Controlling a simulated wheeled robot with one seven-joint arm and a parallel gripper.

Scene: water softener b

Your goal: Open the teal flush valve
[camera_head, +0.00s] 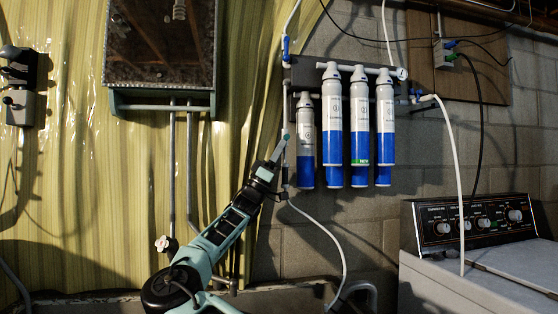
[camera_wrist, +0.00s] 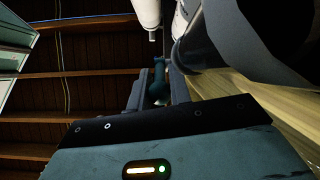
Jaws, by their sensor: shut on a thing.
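The teal flush valve (camera_wrist: 158,78) shows in the wrist view as a small teal handle between the finger ends of my gripper (camera_wrist: 158,92). My gripper is shut on it. In the head view my gripper (camera_head: 281,148) reaches up and to the right, its tip at the thin vertical pipe left of the filter cartridges. There the valve is too small and too covered by the fingers to tell its handle's angle.
Several white and blue filter cartridges (camera_head: 332,130) hang just right of my gripper. A white hose (camera_head: 333,238) curves down below it. A yellow curtain (camera_head: 70,180) hangs to the left. A washing machine (camera_head: 480,225) stands at the lower right.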

